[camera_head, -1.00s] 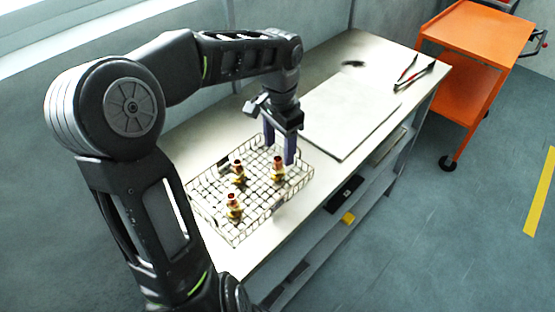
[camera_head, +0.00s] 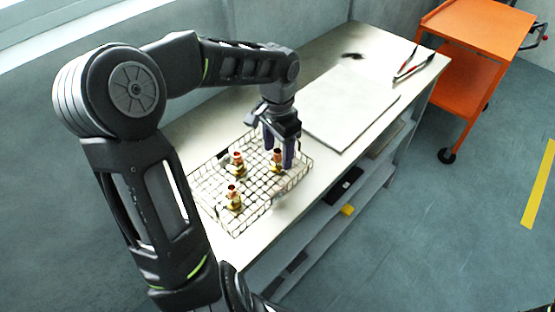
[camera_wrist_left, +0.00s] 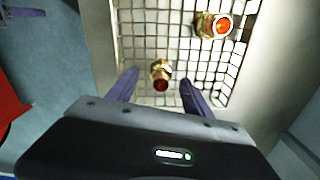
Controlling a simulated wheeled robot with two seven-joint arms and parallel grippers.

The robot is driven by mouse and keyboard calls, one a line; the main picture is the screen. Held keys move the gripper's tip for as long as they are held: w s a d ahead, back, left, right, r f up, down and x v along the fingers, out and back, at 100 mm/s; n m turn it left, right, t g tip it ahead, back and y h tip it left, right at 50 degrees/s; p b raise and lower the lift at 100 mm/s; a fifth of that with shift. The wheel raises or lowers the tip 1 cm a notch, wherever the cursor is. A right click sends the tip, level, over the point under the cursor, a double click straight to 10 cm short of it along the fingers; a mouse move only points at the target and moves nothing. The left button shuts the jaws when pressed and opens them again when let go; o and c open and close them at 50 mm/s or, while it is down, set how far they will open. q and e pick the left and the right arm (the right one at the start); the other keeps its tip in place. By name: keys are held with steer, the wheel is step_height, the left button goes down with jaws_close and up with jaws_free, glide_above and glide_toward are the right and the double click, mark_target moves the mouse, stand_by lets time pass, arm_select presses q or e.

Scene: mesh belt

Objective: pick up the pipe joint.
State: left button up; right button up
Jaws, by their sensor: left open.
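Three brass and copper pipe joints stand in a wire mesh basket (camera_head: 236,229) on the table in the head view. One pipe joint (camera_head: 277,158) is at the basket's right side, below and between the fingers of my left gripper (camera_head: 279,160). Another pipe joint (camera_head: 238,165) stands at the back left and another (camera_head: 233,197) at the front. In the left wrist view, one joint (camera_wrist_left: 160,74) lies between the two open purple fingers (camera_wrist_left: 158,88), with clear space on both sides. A second joint (camera_wrist_left: 212,26) is farther off at the upper right. My right gripper is not in view.
The basket's wire walls stand around the joints. A flat pale board (camera_head: 350,105) lies on the table to the right, with red-handled pliers-like tool (camera_head: 412,66) beyond it. An orange cart (camera_head: 480,45) stands at the far right. A shelf below holds a black item and a yellow one.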

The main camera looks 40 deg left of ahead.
mark_target(277, 159)
arm_select(q)
step_height(277, 159, down, 3)
steer(key=shift+a+f, duration=0.1)
steer(key=shift+f, duration=0.1)
steer(key=shift+c, duration=0.5)
jaws_close()
stand_by(0.5)
